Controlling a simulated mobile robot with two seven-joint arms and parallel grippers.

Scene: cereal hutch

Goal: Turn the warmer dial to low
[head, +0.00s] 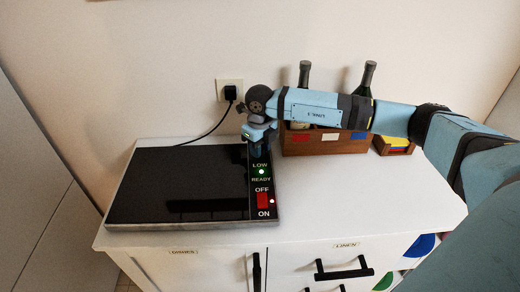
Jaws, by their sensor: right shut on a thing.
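The warmer (175,185) is a flat black plate with a metal rim on the white cabinet. Its control strip on the right carries the label LOW (260,165), a lit green light (262,171) above the word READY, and a red rocker switch (263,200) between OFF and ON. My right gripper (259,147) reaches down at the far end of the strip, just above LOW. It is shut on the warmer dial, which it hides, so the dial's pointer cannot be read. My left gripper is out of view.
Behind my right arm stands a wooden crate (325,147) with two dark bottles (305,73). A smaller box (394,145) with coloured pieces is to its right. A black plug (230,92) and cord run from the wall socket. The cabinet top right of the warmer is clear.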

